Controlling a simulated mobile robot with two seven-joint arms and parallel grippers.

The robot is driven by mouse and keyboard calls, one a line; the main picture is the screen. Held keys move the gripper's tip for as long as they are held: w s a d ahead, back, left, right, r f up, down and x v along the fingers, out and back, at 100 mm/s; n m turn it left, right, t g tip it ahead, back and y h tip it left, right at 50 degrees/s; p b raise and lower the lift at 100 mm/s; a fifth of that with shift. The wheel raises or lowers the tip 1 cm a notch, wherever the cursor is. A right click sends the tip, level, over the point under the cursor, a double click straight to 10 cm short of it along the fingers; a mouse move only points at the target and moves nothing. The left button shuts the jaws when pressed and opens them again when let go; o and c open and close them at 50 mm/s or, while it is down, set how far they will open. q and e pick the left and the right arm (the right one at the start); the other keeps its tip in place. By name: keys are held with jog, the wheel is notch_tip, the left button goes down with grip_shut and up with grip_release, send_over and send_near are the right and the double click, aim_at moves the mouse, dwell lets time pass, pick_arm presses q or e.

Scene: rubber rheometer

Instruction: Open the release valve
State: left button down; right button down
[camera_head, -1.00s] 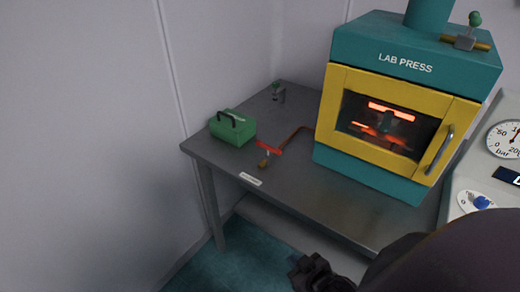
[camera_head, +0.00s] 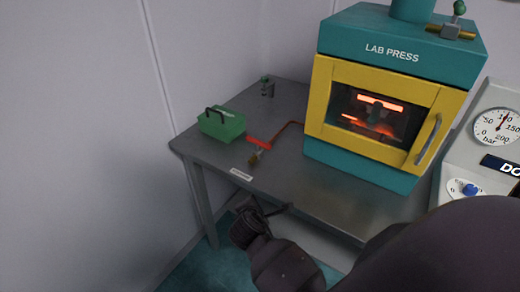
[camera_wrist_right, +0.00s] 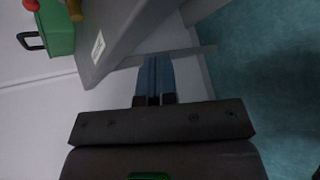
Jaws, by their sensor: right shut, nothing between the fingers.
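A valve with a red lever (camera_head: 258,142) and a brass end (camera_head: 254,158) sits on a copper pipe (camera_head: 290,127) on the grey table, behind a white label plate (camera_head: 241,174). The brass end (camera_wrist_right: 75,10) and the red tip (camera_wrist_right: 31,5) show at the top left of the right wrist view. The writing on the plate is too small to read. My right gripper (camera_head: 282,209) is in front of the table's front edge, apart from the valve, to its lower right in the head view. Its fingers (camera_wrist_right: 153,75) are shut and empty. My left gripper is not in view.
A green box (camera_head: 221,124) with a black handle stands left of the valve. A small green-topped fitting (camera_head: 267,87) is at the table's back. The teal and yellow lab press (camera_head: 390,100) stands to the right, with a gauge panel (camera_head: 497,126) beyond. The table's front (camera_head: 310,187) is bare.

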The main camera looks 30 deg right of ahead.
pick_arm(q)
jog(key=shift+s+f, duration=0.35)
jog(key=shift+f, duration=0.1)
pick_arm(e)
jog(key=w+a+r+n+g+h, duration=0.1)
jog(key=w+r+n+h, duration=0.2)
jog(key=r, duration=0.3)
jog(key=w+a+r+n+g+h, duration=0.1)
jog(key=w+r+n+g+h, duration=0.1)
jog(key=r, duration=0.4)
jog(key=shift+w+a+r+n+h, duration=0.3)
jog(key=shift+w+n+h, duration=0.2)
jog(key=shift+w+h, duration=0.3)
jog(key=shift+f, duration=0.1)
jog(key=b, duration=0.2)
send_near(265, 146)
jog(key=x, duration=0.6)
jog(key=shift+a+f, duration=0.1)
jog(key=shift+f, duration=0.1)
jog(key=shift+w+d, duration=0.2)
jog(key=shift+d, duration=0.35)
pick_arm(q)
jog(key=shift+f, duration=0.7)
pick_arm(e)
jog(key=shift+d, duration=0.1)
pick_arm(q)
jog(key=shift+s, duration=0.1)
